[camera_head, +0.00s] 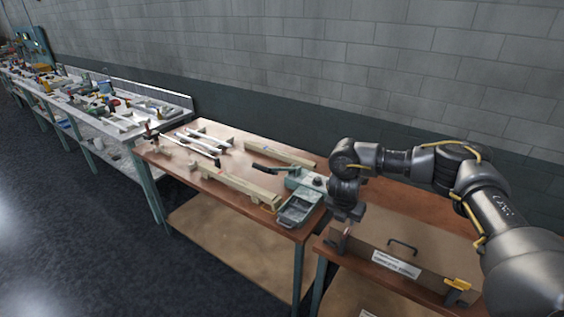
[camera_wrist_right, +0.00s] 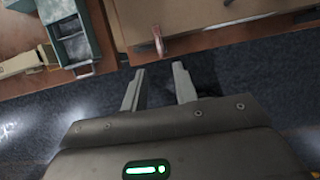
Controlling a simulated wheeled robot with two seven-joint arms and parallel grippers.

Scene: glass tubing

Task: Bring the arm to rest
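My right arm comes in from the right in the head view, bent at the elbow, with its wrist hanging down. My right gripper (camera_head: 346,232) points down near the left end of a brown case. In the right wrist view its two fingers (camera_wrist_right: 157,86) are apart, with only dark floor seen between them. The fingers look empty. My left gripper is not in view.
The brown case (camera_head: 432,258) with a black handle lies on the right table; its latch (camera_wrist_right: 158,42) is just beyond the fingers. A grey-green tray (camera_head: 298,209), wooden rails (camera_head: 236,187) and glass tubes (camera_head: 198,148) are on the middle table. A cluttered bench (camera_head: 125,122) stands left.

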